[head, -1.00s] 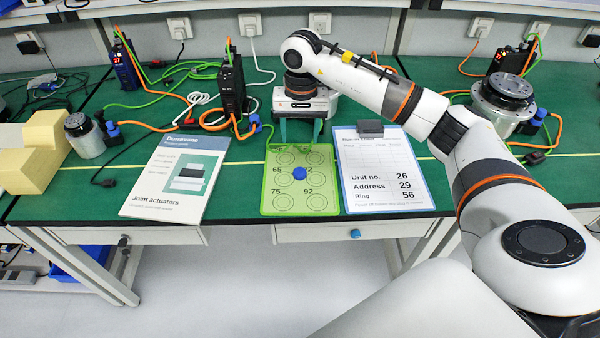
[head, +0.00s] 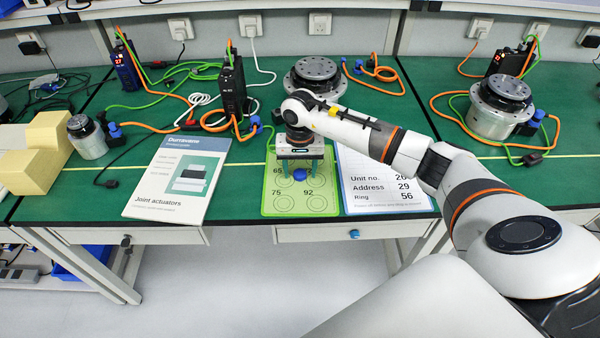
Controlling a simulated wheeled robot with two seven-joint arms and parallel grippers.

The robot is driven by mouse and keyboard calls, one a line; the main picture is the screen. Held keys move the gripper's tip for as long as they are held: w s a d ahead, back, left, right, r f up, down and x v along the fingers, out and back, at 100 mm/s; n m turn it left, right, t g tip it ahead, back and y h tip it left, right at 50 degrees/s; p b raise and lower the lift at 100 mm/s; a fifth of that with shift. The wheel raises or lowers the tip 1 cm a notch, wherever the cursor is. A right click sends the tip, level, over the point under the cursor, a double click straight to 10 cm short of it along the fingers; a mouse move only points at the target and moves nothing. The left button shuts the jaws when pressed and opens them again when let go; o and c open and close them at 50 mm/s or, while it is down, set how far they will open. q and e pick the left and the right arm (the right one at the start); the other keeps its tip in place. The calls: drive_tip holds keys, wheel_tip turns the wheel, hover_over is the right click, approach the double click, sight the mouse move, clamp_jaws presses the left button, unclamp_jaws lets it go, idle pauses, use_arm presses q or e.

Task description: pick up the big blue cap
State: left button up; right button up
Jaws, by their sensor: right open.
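The blue cap (head: 299,175) is a round blue piece on the green mat (head: 282,203), in its middle, among printed rings and numbers. My right gripper (head: 299,176) points down over the mat, its teal fingers apart, one on each side of the cap. I cannot tell from this view whether the fingers touch the mat or the cap. The gripper body hides the upper part of the mat. My left gripper is not in view.
A booklet (head: 180,180) lies left of the mat and a clipboard sheet (head: 385,185) right of it, partly under my arm. Cabled actuators stand behind (head: 316,78), at right (head: 500,105) and at left (head: 86,138). Yellow blocks (head: 35,155) sit at far left.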

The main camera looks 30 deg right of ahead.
drive_tip(key=c, duration=1.1)
drive_tip(key=shift+o, duration=0.2)
drive_tip(key=shift+r, duration=0.1)
